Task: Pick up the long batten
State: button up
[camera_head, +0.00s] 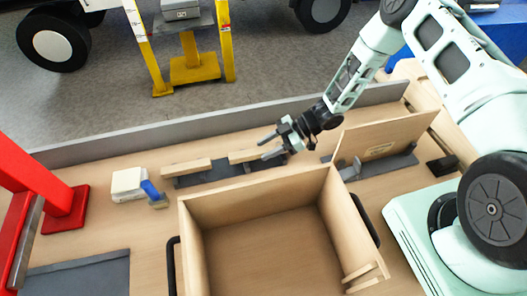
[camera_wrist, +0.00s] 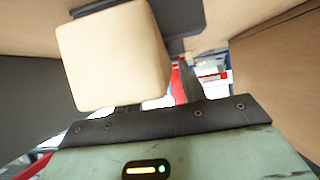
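Two light wooden battens lie nearly end to end on a dark base (camera_head: 222,172) behind the open box. The left batten (camera_head: 187,167) shows whole; the right batten (camera_head: 243,156) runs to my gripper, which hides its right end. I cannot tell which is longer. My gripper (camera_head: 269,148) is at the right batten's right end, its two dark fingers apart. I cannot tell whether they touch it. In the wrist view a pale wooden block end (camera_wrist: 112,55) fills the upper left, very close; I cannot tell which piece it is.
An open wooden box (camera_head: 255,202) with black handles stands in front. A tilted wooden board (camera_head: 382,138) stands to the right of my gripper. A white and blue device (camera_head: 130,184) is at left. A grey rail (camera_head: 130,136) runs along the back edge.

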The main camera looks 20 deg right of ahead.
jog(key=c, duration=0.7)
jog(key=shift+r, duration=0.1)
